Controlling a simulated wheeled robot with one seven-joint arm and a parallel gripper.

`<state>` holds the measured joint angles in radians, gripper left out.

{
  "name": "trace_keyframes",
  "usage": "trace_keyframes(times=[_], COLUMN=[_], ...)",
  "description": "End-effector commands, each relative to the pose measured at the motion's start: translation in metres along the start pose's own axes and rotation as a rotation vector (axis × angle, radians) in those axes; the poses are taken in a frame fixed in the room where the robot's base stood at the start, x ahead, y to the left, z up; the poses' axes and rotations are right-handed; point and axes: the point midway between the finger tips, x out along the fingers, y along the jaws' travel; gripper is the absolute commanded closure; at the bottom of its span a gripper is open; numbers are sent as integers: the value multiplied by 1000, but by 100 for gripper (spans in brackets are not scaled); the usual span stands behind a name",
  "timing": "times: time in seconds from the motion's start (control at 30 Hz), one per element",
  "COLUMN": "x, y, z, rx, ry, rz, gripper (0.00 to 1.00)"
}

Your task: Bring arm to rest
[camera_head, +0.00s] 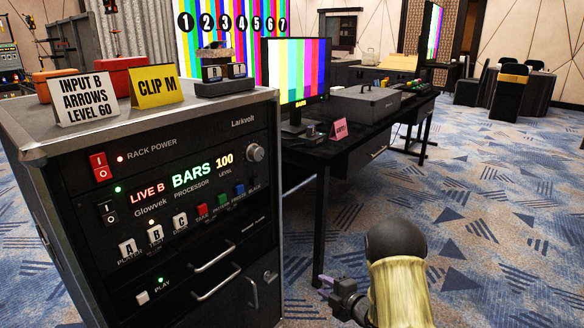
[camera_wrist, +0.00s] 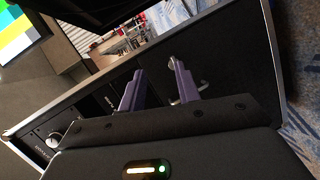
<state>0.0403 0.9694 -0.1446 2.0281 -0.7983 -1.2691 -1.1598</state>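My gripper (camera_head: 322,287) is low at the bottom of the head view, right of the equipment rack (camera_head: 165,150) and apart from it. My arm curves in from the bottom right. In the wrist view, the two purple fingers of my gripper (camera_wrist: 157,80) stand apart with nothing seen between them. The rack's front panel (camera_wrist: 110,102) shows tilted beyond the fingers. In the head view, the rack panel reads LIVE B, BARS and 100.
On the rack stand a white INPUT B sign (camera_head: 84,98) and a yellow CLIP M sign (camera_head: 157,86). A black table (camera_head: 350,125) with a colour-bar monitor (camera_head: 293,75) stands behind. Patterned carpet (camera_head: 480,215) lies open at right.

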Motion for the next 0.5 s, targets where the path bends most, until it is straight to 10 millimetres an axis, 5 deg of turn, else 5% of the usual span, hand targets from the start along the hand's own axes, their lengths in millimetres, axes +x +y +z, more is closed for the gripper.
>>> trace_keyframes(times=[0.03, 0.2, 0.5], x=[-8, -39, -126], y=[19, 51, 83], z=[1, 7, -15], rx=[55, 294, 785], ry=[-56, -267, -633], rz=[-27, -122, -224], gripper=[67, 67, 67])
